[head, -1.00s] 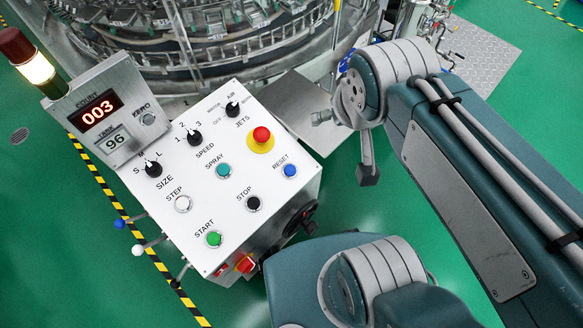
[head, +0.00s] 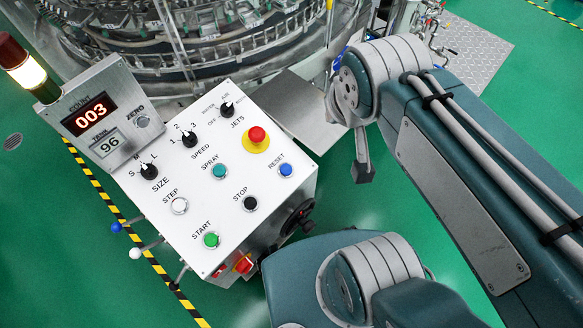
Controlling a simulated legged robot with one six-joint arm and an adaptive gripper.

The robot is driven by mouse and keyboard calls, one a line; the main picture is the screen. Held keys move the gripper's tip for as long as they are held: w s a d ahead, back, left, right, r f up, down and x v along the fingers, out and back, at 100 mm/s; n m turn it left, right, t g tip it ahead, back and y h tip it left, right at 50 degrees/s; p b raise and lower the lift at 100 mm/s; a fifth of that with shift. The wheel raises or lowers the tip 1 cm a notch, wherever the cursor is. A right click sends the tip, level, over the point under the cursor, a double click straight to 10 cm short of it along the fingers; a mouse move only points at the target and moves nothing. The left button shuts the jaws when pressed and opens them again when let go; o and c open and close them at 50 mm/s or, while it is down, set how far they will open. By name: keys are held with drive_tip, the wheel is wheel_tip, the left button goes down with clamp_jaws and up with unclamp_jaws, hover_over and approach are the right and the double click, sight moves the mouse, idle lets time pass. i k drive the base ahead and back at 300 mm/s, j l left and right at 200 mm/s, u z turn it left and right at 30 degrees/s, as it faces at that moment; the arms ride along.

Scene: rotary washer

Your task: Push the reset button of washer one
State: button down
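The blue button labelled RESET (head: 285,170) sits at the right side of the white sloped control panel (head: 225,215). A red emergency knob on a yellow disc (head: 256,140) is just above it, and the black STOP button (head: 250,203) is below left. My gripper (head: 363,173) hangs from the end of my arm, right of the panel in the picture. Its dark tip points down, at about the button's height in the picture and clearly apart from it. Only one narrow tip shows, so its opening cannot be made out. Nothing is seen held.
The panel also carries a green START button (head: 211,240), a teal SPRAY button (head: 219,171) and black selector knobs. A counter box (head: 105,115) reads 003 and 96. A black handwheel (head: 298,217) juts from the panel's right side. The round washer (head: 190,40) stands behind.

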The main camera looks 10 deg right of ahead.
sight(286, 169)
drive_tip(key=k+j+z, duration=0.35)
drive_tip(key=j, duration=0.2)
drive_tip(key=k+j+z, duration=0.3)
drive_tip(key=k+j, duration=0.05)
drive_tip(key=j, duration=0.15)
